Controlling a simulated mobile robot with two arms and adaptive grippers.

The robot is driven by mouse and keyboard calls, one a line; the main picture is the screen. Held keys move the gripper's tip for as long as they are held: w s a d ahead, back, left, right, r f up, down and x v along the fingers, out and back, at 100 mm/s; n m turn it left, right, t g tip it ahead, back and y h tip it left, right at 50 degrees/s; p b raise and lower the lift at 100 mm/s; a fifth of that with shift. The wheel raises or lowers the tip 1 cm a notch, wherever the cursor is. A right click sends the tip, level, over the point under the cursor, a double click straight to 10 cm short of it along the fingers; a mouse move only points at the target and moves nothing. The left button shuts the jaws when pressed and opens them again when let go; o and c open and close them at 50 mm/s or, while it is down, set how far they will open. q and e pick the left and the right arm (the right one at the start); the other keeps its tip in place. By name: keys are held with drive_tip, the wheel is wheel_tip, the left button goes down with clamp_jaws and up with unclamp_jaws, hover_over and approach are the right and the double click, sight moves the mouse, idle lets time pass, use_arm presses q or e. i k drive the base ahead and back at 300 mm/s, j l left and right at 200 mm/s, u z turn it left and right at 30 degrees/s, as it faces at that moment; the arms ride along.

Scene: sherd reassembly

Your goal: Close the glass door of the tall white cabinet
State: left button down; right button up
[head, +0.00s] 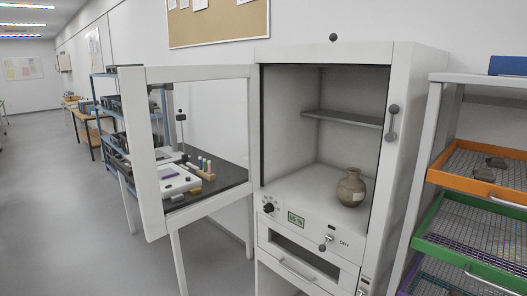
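The tall white cabinet (423,70) stands right of centre in the head view. Its glass door (137,150) is swung wide open to the left, with its white frame around a clear pane, and a bench shows through the glass. A brown rounded jar (351,188) stands upright on the cabinet's inner floor, below a grey shelf (343,118). A grey handle (392,122) is on the cabinet's right front post. Neither gripper is in view.
A black-topped bench (228,177) with white instruments stands behind the door. A rack with an orange tray (481,185) and a green tray (470,262) stands close on the right. The grey floor (60,200) at the left is clear.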

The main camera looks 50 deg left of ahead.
sight(133, 81)
drive_tip(key=j+z, duration=0.1)
drive_tip(key=j, duration=1.35)
drive_tip(key=j+z, duration=0.1)
drive_tip(key=j, duration=1.35)
drive_tip(key=k+j+z, duration=0.15)
drive_tip(key=j, duration=1.3)
drive_tip(key=i, duration=0.05)
